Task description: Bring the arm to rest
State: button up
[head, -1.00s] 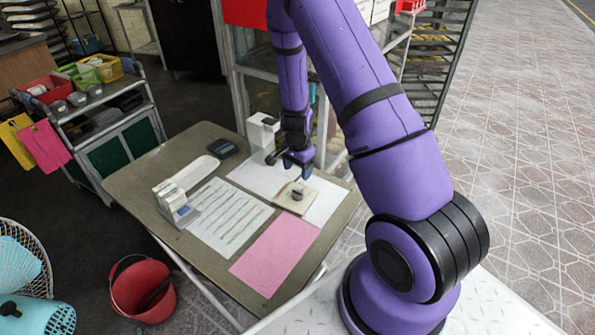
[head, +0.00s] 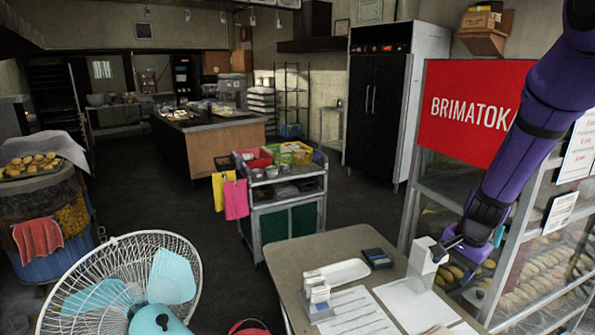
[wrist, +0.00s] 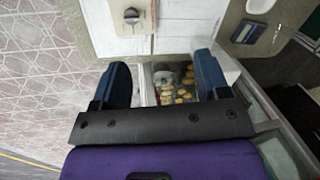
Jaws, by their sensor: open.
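My gripper (wrist: 163,82) is open, its two blue fingers apart with nothing held between them in the wrist view. In the head view my purple arm comes down from the top right, and my gripper (head: 462,252) is near the white box (head: 423,258) at the table's right side. The fingers are hard to make out there. The table (head: 290,262) is below and to the left of the arm. In the wrist view a small pale board with a dark weight-like object (wrist: 131,15) lies on white paper, beyond the fingertips.
A glass case of bread (head: 560,255) with a red sign (head: 465,110) stands close beside the arm. The table holds a white tray (head: 340,272), a dark device (head: 377,258) and papers. A cart (head: 290,205) and a fan (head: 130,275) stand to the left.

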jog(key=s+a+r+n+t, duration=0.1)
jog(key=s+a+r+n, duration=0.1)
jog(key=r, duration=0.4)
jog(key=s+a+r+n, duration=0.1)
jog(key=s+a+r, duration=0.15)
jog(key=r, duration=0.25)
jog(key=s+a+r+n+t, duration=0.1)
jog(key=s+r+n, duration=0.3)
jog(key=s+r, duration=0.3)
jog(key=s+a+r+n+t+h, duration=0.1)
jog(key=s+r+n, duration=0.3)
jog(key=s, duration=1)
notch_tip(320, 180, up, 4)
jog(key=shift+s+a+f, duration=0.1)
jog(key=shift+s+a, duration=0.15)
jog(key=shift+s, duration=0.15)
